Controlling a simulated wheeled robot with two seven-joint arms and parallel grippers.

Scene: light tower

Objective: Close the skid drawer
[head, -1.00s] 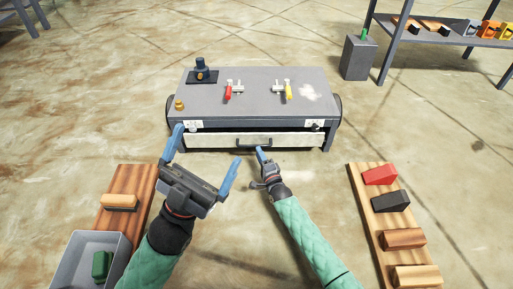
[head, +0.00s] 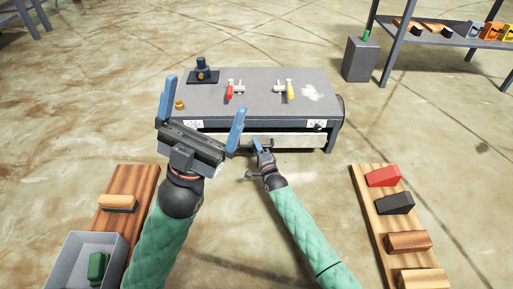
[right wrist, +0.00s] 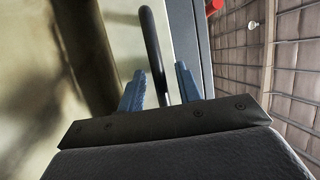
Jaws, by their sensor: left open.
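The grey skid (head: 262,92) stands ahead in the head view. Its pale drawer (head: 305,141) shows under the top, with a dark gap above its front; how far it stands out is hard to tell. My right gripper (head: 262,147) is at the drawer's dark handle. In the right wrist view the black handle bar (right wrist: 152,45) runs between the blue fingers of this gripper (right wrist: 160,88), which stand apart with gaps beside the bar. My left gripper (head: 203,112) is open and empty, raised in front of the skid's left part, hiding the drawer's left end.
On the skid top are a red clamp (head: 229,92), a yellow clamp (head: 290,91) and a dark blue device (head: 202,70). A wooden board with wedges and blocks (head: 402,242) lies at right. A grey bin (head: 72,265) and a wooden board (head: 138,190) are at left.

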